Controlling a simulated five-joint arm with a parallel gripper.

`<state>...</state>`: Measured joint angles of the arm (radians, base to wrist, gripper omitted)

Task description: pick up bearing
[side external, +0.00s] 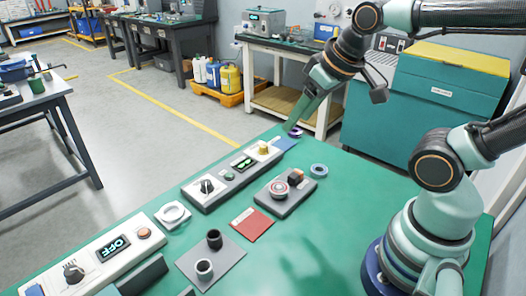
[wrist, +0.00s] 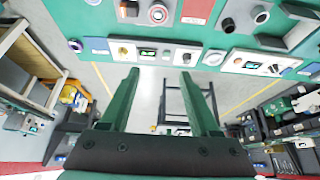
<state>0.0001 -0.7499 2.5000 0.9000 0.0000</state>
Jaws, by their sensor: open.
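My gripper (side external: 298,118) is open and empty, pointing down over the far edge of the green table. In the wrist view its two fingers (wrist: 160,74) stand apart with nothing between them. A small dark purple ring (side external: 295,132) lies by the far table edge just under the fingertips in the side view; it also shows left of the fingers in the wrist view (wrist: 75,46). A blue-grey ring (side external: 318,170) lies flat farther right, partly cut off at the top of the wrist view (wrist: 96,2). I cannot tell for sure which ring is the bearing.
The right side is clear.

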